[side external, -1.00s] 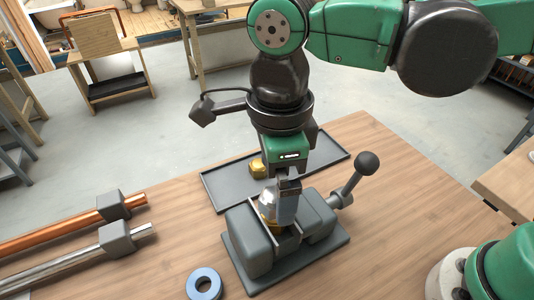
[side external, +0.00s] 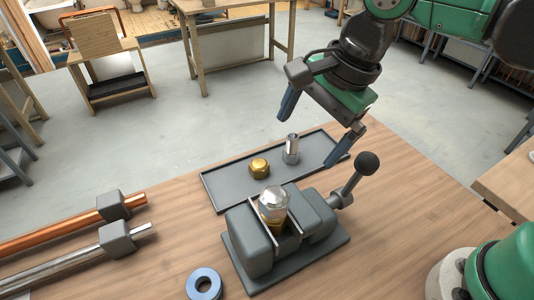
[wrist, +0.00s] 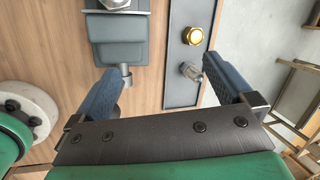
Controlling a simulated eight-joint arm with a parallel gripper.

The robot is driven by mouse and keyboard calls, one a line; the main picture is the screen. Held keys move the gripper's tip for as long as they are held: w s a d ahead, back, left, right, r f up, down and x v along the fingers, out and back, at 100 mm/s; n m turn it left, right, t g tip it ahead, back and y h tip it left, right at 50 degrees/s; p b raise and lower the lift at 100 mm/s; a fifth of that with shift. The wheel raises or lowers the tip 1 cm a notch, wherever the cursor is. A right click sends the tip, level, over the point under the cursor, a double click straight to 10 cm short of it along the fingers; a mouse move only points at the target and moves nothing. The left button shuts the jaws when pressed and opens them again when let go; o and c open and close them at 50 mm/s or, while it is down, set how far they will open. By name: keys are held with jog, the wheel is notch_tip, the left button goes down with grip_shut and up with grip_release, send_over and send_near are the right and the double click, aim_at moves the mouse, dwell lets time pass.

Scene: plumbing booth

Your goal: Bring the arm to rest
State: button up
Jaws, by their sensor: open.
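My gripper (side external: 312,128) is open and empty, raised above the back right of the bench, with its two blue fingers spread wide. It also shows in the wrist view (wrist: 168,88), with nothing between the fingers. The grey vise (side external: 255,240) stands on the wooden bench, in front of and below my gripper. A silver-topped fitting with a brass-coloured lower part (side external: 273,203) stands upright between the vise jaws. The vise also shows at the top of the wrist view (wrist: 118,55).
A dark tray (side external: 225,185) behind the vise holds a brass nut (side external: 259,168) and a silver fitting (side external: 291,150). The vise lever with a ball knob (side external: 367,163) sticks up at right. A blue-grey ring (side external: 204,284), a copper pipe (side external: 60,228) and a steel pipe (side external: 70,262) lie on the bench.

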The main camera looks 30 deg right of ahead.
jog(key=d+f+n+t+h, duration=0.2)
jog(key=d+f+n+t, duration=0.1)
jog(key=d+n, duration=1)
jog(key=shift+s+d+n+t, duration=0.25)
jog(key=shift+d+n+t, duration=0.1)
jog(key=shift+n+t, duration=0.5)
